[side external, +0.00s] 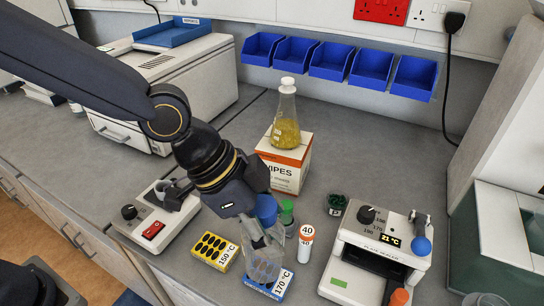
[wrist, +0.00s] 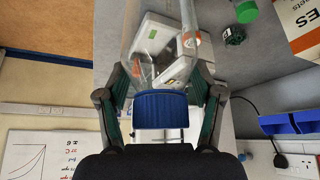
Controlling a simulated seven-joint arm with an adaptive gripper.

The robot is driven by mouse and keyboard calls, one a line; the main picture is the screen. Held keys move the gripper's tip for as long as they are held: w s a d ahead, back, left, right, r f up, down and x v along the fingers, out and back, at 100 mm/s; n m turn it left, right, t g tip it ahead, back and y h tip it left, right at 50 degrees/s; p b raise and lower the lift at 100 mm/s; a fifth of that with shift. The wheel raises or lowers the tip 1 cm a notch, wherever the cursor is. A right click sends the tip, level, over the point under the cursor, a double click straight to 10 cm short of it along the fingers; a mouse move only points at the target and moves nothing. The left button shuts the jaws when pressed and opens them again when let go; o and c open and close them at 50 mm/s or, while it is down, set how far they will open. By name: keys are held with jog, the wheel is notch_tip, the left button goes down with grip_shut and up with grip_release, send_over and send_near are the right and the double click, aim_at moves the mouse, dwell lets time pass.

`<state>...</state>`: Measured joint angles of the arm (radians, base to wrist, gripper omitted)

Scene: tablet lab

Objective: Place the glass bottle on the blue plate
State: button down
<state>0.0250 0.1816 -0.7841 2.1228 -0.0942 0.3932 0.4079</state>
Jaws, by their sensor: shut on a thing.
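The glass bottle (side external: 262,266) is clear, with a blue cap (side external: 265,209). It is upright in the side view, and its cap and glass body (wrist: 150,45) fill the middle of the wrist view. My gripper (side external: 258,236) is shut on the bottle just below the cap, a finger on each side in the wrist view (wrist: 160,92). The blue plate (side external: 283,284), a blue-edged block marked 170 °C, shows beside and partly behind the bottle's lower part. The bottle hides some of it, and I cannot tell whether they touch.
A yellow block marked 150 °C (side external: 215,251) lies left of the bottle. A white tube marked 40 (side external: 305,242) and a green-capped vial (side external: 288,216) stand close right. A plate sealer (side external: 376,258) is farther right. A wipes box (side external: 285,162) bearing a flask (side external: 286,125) is behind.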

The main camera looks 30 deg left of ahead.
jog(key=shift+w+d+f, duration=0.15)
jog(key=shift+d+f, duration=0.05)
jog(key=shift+f, duration=0.05)
jog(key=shift+w+d+f, duration=0.1)
jog(key=shift+w+f, duration=0.1)
jog(key=shift+f, duration=1.55)
jog(key=shift+f, duration=0.15)
jog(key=shift+c, duration=0.9)
grip_release()
